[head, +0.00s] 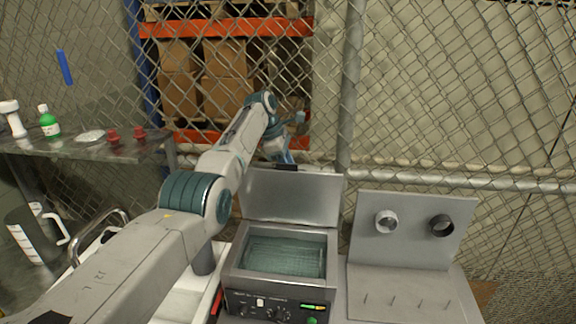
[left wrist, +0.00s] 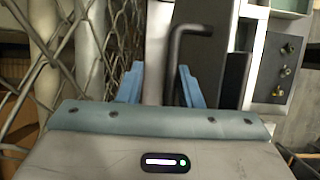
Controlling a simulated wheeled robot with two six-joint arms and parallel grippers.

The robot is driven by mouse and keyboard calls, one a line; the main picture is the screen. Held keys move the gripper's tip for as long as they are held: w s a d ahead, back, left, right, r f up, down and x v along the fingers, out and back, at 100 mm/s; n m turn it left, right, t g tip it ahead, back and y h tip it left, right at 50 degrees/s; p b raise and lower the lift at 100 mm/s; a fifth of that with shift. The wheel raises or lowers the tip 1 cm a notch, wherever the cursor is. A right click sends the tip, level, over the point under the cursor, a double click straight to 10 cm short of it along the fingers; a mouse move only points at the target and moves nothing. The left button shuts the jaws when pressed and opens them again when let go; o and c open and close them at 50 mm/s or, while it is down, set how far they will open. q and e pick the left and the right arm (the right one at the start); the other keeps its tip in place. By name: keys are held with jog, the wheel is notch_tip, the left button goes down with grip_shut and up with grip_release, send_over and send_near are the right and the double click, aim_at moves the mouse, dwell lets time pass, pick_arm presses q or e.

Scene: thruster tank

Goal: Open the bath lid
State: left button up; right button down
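The bath (head: 232,285) is a metal box with a mesh basket inside and controls on its front. Its lid (head: 290,195) stands raised at the back, close to upright, and the bath's opening is uncovered. A dark handle (head: 287,167) sits at the lid's top edge. My left gripper (head: 287,156) is just behind and above that edge. In the left wrist view its blue fingers (left wrist: 160,85) are apart, with a black bent bar (left wrist: 174,60), seemingly the handle, near the right finger. Whether they touch is unclear. My right gripper is out of view.
A grey stand with two rings (head: 410,235) and several pegs is right of the bath. A wire fence (head: 440,110) with a rail runs close behind.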

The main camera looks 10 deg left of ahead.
pick_arm(q)
jog(key=shift+r, duration=0.15)
jog(key=b+v, duration=0.2)
jog(key=v, duration=0.8)
jog(key=shift+r, duration=0.3)
jog(key=shift+a, duration=0.15)
jog(key=shift+f, duration=0.2)
